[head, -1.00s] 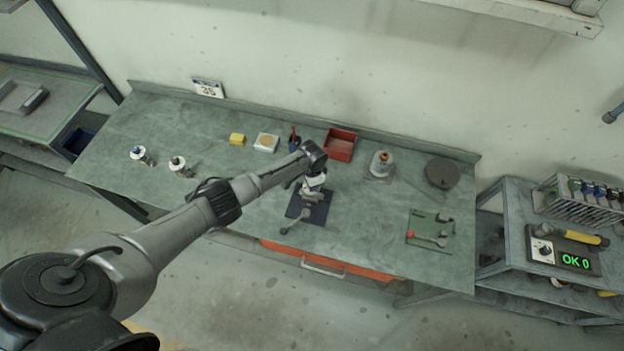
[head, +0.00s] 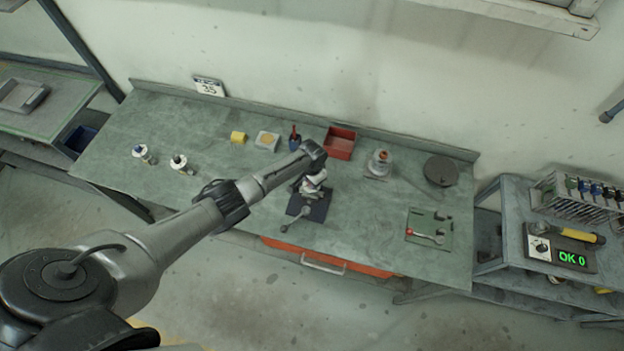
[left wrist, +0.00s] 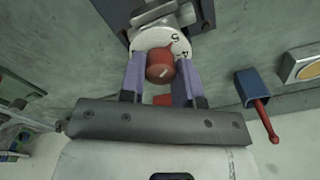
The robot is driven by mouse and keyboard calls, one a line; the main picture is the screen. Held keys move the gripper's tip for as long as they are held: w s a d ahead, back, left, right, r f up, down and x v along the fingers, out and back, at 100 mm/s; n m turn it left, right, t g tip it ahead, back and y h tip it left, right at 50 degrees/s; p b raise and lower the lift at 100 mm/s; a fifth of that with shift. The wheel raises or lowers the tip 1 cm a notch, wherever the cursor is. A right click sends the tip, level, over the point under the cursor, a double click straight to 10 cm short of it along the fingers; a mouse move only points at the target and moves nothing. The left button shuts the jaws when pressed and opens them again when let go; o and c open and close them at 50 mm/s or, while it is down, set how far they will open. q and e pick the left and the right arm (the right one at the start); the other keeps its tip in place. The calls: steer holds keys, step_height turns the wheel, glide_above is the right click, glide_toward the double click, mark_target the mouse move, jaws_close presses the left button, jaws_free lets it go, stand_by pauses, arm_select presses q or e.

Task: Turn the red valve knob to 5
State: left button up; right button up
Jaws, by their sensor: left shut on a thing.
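The red valve knob (left wrist: 160,66) sits in front of a white dial plate (left wrist: 150,40) in the left wrist view. The numbers 5 and 4 show at the dial's upper right and right. A red edge of the knob reaches toward the 5; I cannot tell the exact setting. My left gripper (left wrist: 160,75) has its two purple fingers on either side of the knob and is shut on it. In the head view my left gripper (head: 314,187) is at the valve on a dark base plate (head: 318,210), and my arm hides the knob. My right gripper is in neither view.
A blue holder (left wrist: 254,88) with a red-handled tool stands right of the gripper in the wrist view. On the bench, a red bin (head: 340,143) is behind the valve, and a green tray (head: 430,229) is to the right. Bench between them is clear.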

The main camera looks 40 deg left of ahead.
arm_select(q)
steer(key=o, duration=0.9)
step_height(320, 180, up, 14)
steer(key=shift+f, duration=0.1)
stand_by(0.3)
steer(key=shift+w, duration=0.1)
stand_by(0.4)
